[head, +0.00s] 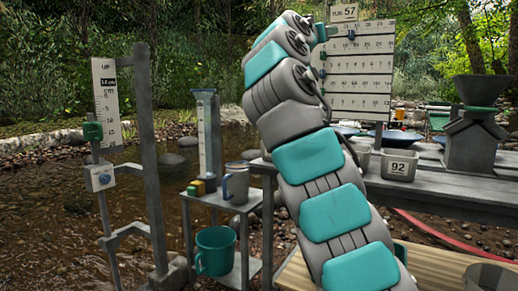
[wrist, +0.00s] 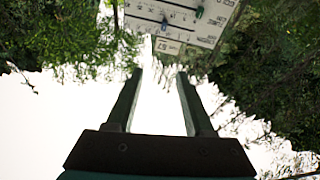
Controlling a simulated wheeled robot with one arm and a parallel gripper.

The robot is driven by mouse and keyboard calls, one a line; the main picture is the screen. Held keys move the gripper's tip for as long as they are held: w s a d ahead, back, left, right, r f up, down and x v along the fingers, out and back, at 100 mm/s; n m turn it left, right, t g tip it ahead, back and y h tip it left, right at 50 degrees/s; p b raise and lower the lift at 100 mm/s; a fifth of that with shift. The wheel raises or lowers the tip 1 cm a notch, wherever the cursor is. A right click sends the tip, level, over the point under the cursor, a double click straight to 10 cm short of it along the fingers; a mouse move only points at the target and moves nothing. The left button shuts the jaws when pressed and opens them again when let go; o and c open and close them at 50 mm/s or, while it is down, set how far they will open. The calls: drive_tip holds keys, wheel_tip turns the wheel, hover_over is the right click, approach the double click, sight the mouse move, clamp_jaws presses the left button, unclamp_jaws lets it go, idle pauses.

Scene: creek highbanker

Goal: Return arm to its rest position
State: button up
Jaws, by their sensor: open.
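My arm (head: 320,180), grey with teal pads, rises through the middle of the head view, its upper end bent over near the top. My gripper (wrist: 160,74) shows in the wrist view with its two dark fingers apart and nothing between them. Bright sky lies behind the fingers. In the head view the fingers cannot be made out clearly. The white slider board (head: 362,70) stands just right of the arm's upper end, partly covered by it. It also shows upside down at the top of the wrist view (wrist: 190,12).
A grey bench (head: 450,192) at right bears a tub marked 92 (head: 399,165) and a funnel device (head: 474,140). A gauge post (head: 150,160) stands further left.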

drive_tip(key=s+d+f+n+g+y, duration=0.1)
drive_tip(key=d+f+g, duration=0.35)
drive_tip(key=f, duration=0.45)
drive_tip(key=s+d+f+g, duration=0.25)
drive_tip(key=d+f, duration=0.25)
drive_tip(key=f, duration=0.4)
drive_tip(key=s+d+f+n+g+y, duration=0.1)
drive_tip(key=s+f+g+y, duration=0.15)
drive_tip(key=s+f, duration=0.65)
drive_tip(key=s+d+f+g+y, duration=0.1)
drive_tip(key=s+f+g+y, duration=0.2)
drive_tip(key=f, duration=0.9)
drive_tip(key=s+a+f+n+g+y, duration=0.15)
drive_tip(key=s+a+f, duration=0.25)
drive_tip(key=s+f, duration=0.6)
drive_tip(key=s+a+f+g+y, duration=0.1)
drive_tip(key=s+a+f+g, duration=0.25)
drive_tip(key=s+f, duration=0.65)
drive_tip(key=s+a+f+n+g+y, duration=0.15)
drive_tip(key=s+a+f, duration=0.35)
drive_tip(key=s, duration=0.9)
wheel_tip(320, 180, up, 14)
drive_tip(key=p, duration=1.4)
drive_tip(key=shift+w+d+f+g+p, duration=0.15)
drive_tip(key=shift+w+d+g+p, duration=0.15)
drive_tip(key=shift+d, duration=0.15)
